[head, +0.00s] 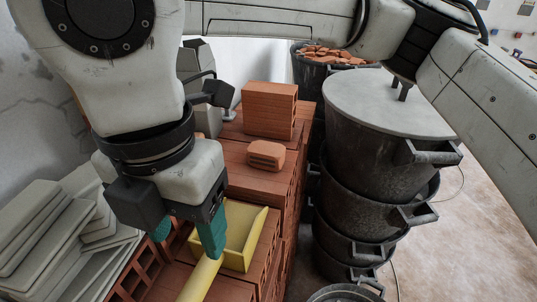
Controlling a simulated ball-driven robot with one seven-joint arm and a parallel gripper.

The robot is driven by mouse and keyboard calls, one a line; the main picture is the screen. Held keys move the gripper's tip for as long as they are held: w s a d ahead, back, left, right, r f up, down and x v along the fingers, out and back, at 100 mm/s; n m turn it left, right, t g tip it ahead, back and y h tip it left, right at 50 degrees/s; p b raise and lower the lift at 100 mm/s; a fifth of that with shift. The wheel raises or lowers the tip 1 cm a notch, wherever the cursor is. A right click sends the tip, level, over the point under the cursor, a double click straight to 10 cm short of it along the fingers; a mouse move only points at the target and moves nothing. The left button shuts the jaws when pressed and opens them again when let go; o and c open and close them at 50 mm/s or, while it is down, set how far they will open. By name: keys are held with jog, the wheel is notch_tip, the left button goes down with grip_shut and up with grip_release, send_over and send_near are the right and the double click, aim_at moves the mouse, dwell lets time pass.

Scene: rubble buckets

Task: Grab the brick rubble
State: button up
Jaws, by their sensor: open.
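A small rounded reddish brick chunk (265,155) lies on top of the stacked hollow bricks (245,180), in front of a squared brick block (269,110). Loose brick rubble (333,54) also fills a dark bucket (303,72) at the back. My gripper (186,236) hangs at the lower left with its two teal fingers apart. It is in front of and left of the brick chunk, clear of it. The right finger overlaps a yellow scoop (238,238) in the picture; I cannot tell whether they touch.
Stacked dark buckets with a grey lid (378,100) on top stand to the right. Pale tiles (45,235) lean at the left, near a wall. The yellow scoop's handle points toward the front. Open floor (470,240) shows at the right.

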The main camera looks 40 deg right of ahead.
jog(key=shift+o, duration=0.5)
jog(key=shift+o, duration=0.8)
jog(key=shift+w+d, duration=0.1)
jog(key=shift+o, duration=0.7)
jog(key=shift+w+d+r+n, duration=0.1)
jog(key=shift+w+d+n, duration=0.1)
jog(key=shift+n, duration=0.2)
jog(key=o, duration=0.3)
jog(key=w+d+n, duration=0.1)
jog(key=n, duration=0.1)
jog(key=w+d+r+n, duration=0.1)
jog(key=n, duration=0.2)
jog(key=w+d+n, duration=0.1)
jog(key=n, duration=0.2)
jog(key=shift+w+d+r, duration=0.35)
jog(key=shift+d, duration=0.05)
jog(key=shift+o, duration=0.2)
jog(key=n+b, duration=0.8)
jog(key=n, duration=1.6)
send_near(266, 148)
jog(key=shift+s+a, duration=0.3)
jog(key=shift+a, duration=0.2)
jog(key=shift+w+d+n+b, duration=0.2)
jog(key=shift+d+n, duration=0.2)
jog(key=shift+n, duration=0.2)
jog(key=shift+w+d+n+b, duration=0.15)
jog(key=shift+d+n, duration=0.2)
jog(key=shift+n, duration=0.25)
jog(key=shift+a+f, duration=0.15)
jog(key=shift+f, duration=5.2)
